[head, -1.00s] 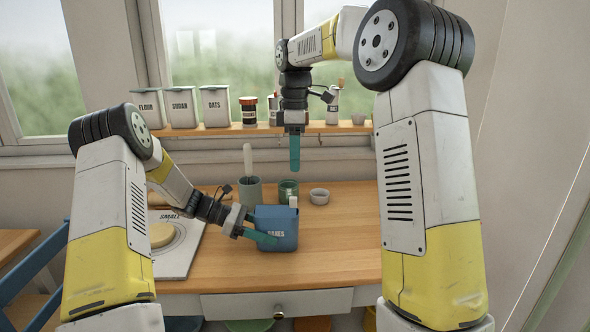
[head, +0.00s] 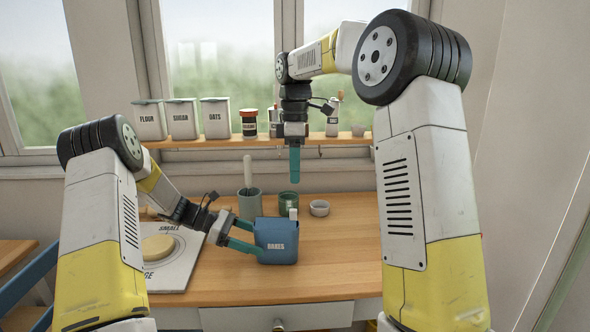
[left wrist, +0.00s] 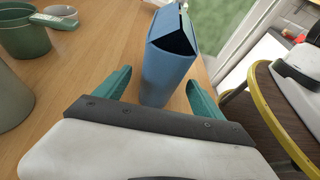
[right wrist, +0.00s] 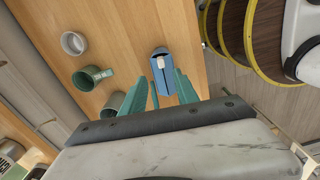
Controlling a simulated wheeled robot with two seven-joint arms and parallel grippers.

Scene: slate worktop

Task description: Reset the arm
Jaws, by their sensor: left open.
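My left gripper (head: 242,236) is open and empty at the left side of a blue tin (head: 275,250) on the wooden worktop. Its two teal fingers point at the tin. In the left wrist view the fingers (left wrist: 155,90) are apart, with the tin (left wrist: 165,75) upright just beyond and between them and its dark opening showing. My right gripper (head: 295,165) hangs pointing down above the back of the worktop, with nothing in it. In the right wrist view its fingers (right wrist: 160,75) are apart, and the tin (right wrist: 172,80) lies below.
A grey-green crock (head: 249,205) with a utensil, a green cup (head: 288,202) and a small grey bowl (head: 319,208) stand behind the tin. A board (head: 175,270) with a round tan piece lies at left. Canisters (head: 182,120) line the shelf. The worktop right of the tin is clear.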

